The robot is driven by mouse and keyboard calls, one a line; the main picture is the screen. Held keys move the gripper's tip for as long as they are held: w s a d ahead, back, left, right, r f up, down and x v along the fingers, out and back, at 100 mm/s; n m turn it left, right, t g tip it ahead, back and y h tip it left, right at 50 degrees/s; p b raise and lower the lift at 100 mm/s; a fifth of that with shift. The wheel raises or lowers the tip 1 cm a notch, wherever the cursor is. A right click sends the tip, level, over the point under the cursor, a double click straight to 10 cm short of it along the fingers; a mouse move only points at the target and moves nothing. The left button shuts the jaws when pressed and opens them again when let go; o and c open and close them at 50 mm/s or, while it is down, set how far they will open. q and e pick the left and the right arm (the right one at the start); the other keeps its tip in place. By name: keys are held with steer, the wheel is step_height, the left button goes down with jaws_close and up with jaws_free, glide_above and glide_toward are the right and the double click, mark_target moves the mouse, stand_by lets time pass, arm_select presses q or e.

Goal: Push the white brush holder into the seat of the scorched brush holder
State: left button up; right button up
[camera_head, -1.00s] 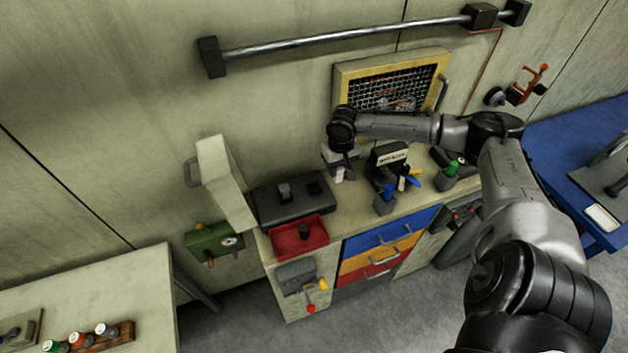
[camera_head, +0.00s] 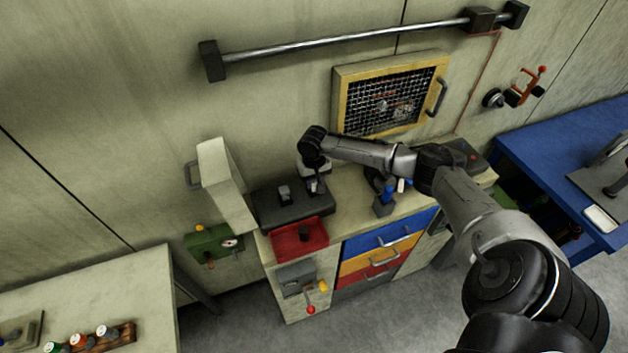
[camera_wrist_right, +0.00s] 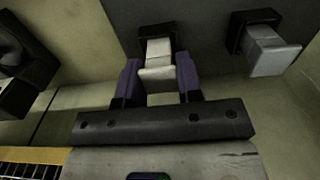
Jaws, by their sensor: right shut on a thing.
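My right gripper (camera_head: 316,187) is at the right part of the dark box (camera_head: 265,209) on the cabinet top. In the right wrist view my right gripper (camera_wrist_right: 158,78) is shut on the white brush holder (camera_wrist_right: 157,73), a pale block between its two bluish fingers. A dark seat (camera_wrist_right: 157,31) lies at the block's far end; I cannot tell how deep the block sits. Another dark seat (camera_wrist_right: 240,22) beside it holds a grey-white block (camera_wrist_right: 272,52). A dark block (camera_head: 304,232), possibly the scorched brush holder, lies in the red tray (camera_head: 285,249). My left gripper is not in view.
A pale upright panel (camera_head: 222,180) stands left of the dark box. A yellow-framed mesh panel (camera_head: 385,100) is on the wall behind. A black device with blue parts (camera_head: 383,200) stands to the right, partly behind my arm.

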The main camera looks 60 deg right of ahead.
steer(key=shift+f, duration=0.3)
steer(key=shift+f, duration=0.1)
steer(key=o, duration=0.9)
